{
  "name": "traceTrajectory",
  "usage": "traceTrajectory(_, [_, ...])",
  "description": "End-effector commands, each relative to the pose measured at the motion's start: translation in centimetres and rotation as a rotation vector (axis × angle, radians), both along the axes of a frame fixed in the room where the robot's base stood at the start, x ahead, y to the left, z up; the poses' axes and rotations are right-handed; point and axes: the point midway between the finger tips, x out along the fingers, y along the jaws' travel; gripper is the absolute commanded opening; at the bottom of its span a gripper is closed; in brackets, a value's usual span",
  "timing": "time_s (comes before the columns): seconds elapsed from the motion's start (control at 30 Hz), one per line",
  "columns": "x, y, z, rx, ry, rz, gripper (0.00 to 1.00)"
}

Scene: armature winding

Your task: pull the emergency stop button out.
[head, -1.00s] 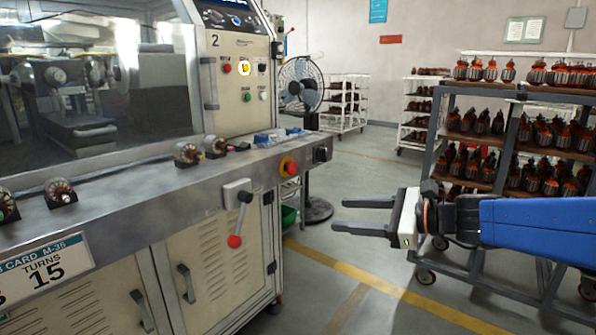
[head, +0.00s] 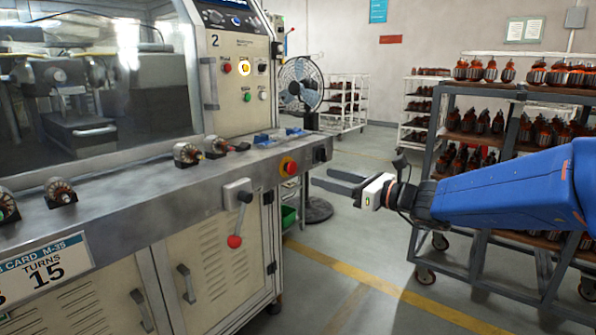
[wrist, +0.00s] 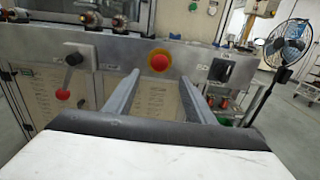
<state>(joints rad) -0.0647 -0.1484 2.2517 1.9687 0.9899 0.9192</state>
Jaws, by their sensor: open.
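The emergency stop button (head: 290,168) is a red knob on a yellow base, on the front rail of the winding machine. In the wrist view the red button (wrist: 159,62) shows whole, above and between the finger ends. My gripper (head: 334,182) is open and empty, to the right of the button, with its fingers pointing toward the machine. In the wrist view my gripper (wrist: 160,85) has its two fingers spread, with a visible gap between them. The fingers appear apart from the button.
A lever with a red ball (head: 235,241) hangs left of the button. A black rotary switch (head: 320,154) sits to its right. A fan (head: 300,85) stands behind, and a cart of armatures (head: 470,130) stands on the right. The floor before the machine is clear.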

Motion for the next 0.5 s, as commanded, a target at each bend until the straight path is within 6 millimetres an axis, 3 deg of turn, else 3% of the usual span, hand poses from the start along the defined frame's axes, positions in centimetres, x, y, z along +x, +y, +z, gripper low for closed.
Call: traceTrajectory(0.5, [4.8,6.9,0.0,-0.001,0.001,0.003,0.50])
